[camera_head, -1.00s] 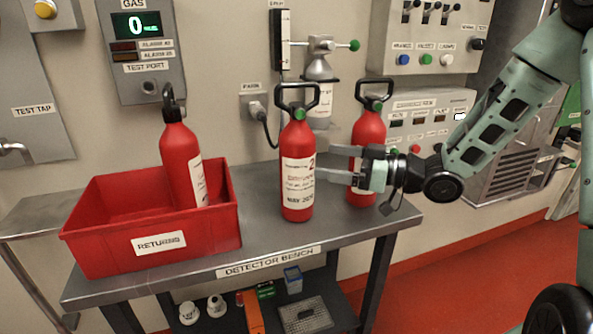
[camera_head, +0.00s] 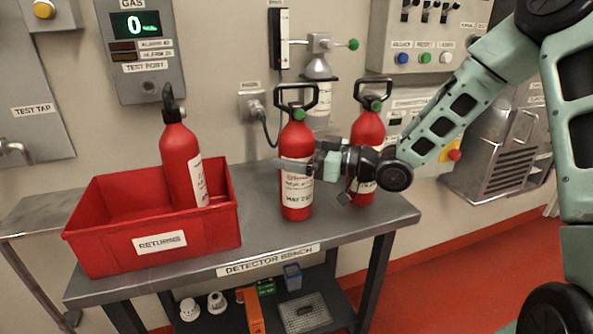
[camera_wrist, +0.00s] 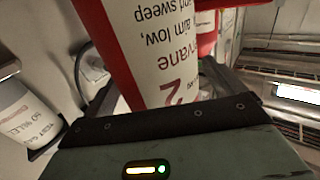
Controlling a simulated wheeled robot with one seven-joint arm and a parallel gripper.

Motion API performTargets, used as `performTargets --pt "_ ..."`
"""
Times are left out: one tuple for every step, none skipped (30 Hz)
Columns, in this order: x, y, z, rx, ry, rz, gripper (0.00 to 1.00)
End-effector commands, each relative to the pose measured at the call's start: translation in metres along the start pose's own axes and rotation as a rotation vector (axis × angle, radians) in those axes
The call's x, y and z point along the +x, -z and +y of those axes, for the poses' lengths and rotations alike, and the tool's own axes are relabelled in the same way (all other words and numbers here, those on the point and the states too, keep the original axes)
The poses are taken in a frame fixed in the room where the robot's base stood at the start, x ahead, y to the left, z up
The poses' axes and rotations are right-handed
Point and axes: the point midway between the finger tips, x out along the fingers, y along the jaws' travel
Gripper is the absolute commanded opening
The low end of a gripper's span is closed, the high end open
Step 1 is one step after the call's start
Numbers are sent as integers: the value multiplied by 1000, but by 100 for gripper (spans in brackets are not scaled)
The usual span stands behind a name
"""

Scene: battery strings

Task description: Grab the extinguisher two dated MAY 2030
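Extinguisher two (camera_head: 296,200) is red with a black handle and a white label with "MAY 2030" low on it. It stands upright on the detector bench (camera_head: 255,243), right of the returns crate. My gripper (camera_head: 296,166) reaches it from the right at label height, one finger passing across its front. In the wrist view the extinguisher's label (camera_wrist: 165,45), with a large "2", fills the space between the fingers (camera_wrist: 170,95). Gaps seem to show beside it, so the gripper looks open around it. The far finger is mostly hidden in the head view.
Another red extinguisher (camera_head: 367,130) stands close behind my gripper, partly covered by it. A red returns crate (camera_head: 100,240) at the left holds a tilted extinguisher (camera_head: 181,160). A grey cylinder on the wall (camera_head: 318,95) is behind extinguisher two. The bench front is clear.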

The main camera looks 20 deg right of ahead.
Motion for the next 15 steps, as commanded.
performTargets --pt "0 0 0 0 0 0 81" --pt "0 0 0 0 0 0 73" --pt "0 0 0 0 0 0 62" --pt "0 0 0 0 0 0 53" --pt "0 0 0 0 0 0 45" --pt "0 0 0 0 0 0 34" --pt "0 0 0 0 0 0 26" --pt "0 0 0 0 0 0 17" --pt "0 0 0 0 0 0 6" --pt "0 0 0 0 0 0 0" --pt "1 4 0 -4 2 9 0" --pt "1 4 0 -4 2 9 0" --pt "1 4 0 -4 2 8 0" --pt "1 4 0 -4 2 8 0" --pt "1 4 0 -4 1 8 0"
